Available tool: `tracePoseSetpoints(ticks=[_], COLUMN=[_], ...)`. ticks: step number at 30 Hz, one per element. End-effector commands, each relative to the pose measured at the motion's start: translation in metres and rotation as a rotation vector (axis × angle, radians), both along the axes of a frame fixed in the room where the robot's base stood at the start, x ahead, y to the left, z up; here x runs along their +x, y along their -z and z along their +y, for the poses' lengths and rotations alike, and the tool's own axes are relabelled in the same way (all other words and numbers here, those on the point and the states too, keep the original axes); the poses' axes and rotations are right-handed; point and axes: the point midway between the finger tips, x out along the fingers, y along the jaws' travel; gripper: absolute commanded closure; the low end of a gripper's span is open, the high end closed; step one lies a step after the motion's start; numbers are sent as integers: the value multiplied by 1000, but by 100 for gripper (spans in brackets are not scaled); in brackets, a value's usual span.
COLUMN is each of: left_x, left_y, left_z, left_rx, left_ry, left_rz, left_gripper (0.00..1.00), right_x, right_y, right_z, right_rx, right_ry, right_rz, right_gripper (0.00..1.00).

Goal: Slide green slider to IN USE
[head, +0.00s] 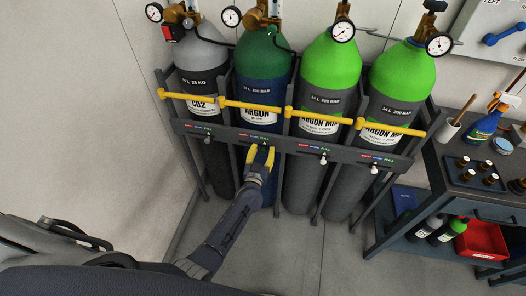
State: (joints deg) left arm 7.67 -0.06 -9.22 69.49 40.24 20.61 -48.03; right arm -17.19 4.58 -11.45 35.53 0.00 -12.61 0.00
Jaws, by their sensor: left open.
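Four cylinders stand in a grey rack with a front rail (225,133). The dark green-topped argon cylinder (262,55) is second from the left. Small red, blue and green status labels (255,138) sit on the rail in front of it; their words are too small to read surely. My left gripper (261,152), with yellow fingers, is open at the rail just below these labels. It covers the spot where that cylinder's slider would show, so I cannot tell the slider's position or whether the fingers touch it. My right gripper is not in view.
Yellow retaining bars (250,105) cross the cylinders above the rail. A dark workbench (440,170) stands at right. Floor in front is clear.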

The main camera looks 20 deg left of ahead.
Motion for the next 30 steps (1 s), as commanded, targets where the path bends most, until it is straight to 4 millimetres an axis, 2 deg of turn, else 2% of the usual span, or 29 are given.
tracePoseSetpoints(ticks=[9,18,21,30], left_x=[0,0,0,0], left_y=[0,0,0,-1], left_z=[0,0,0,0], left_rx=[0,0,0,0], left_ry=[0,0,0,0], left_rz=[1,1,1,-2], left_gripper=[56,91,100,100], right_x=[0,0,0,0], right_y=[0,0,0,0], right_z=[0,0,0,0], right_rx=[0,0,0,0], right_ry=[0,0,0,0], right_rz=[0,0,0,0], right_gripper=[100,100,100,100])
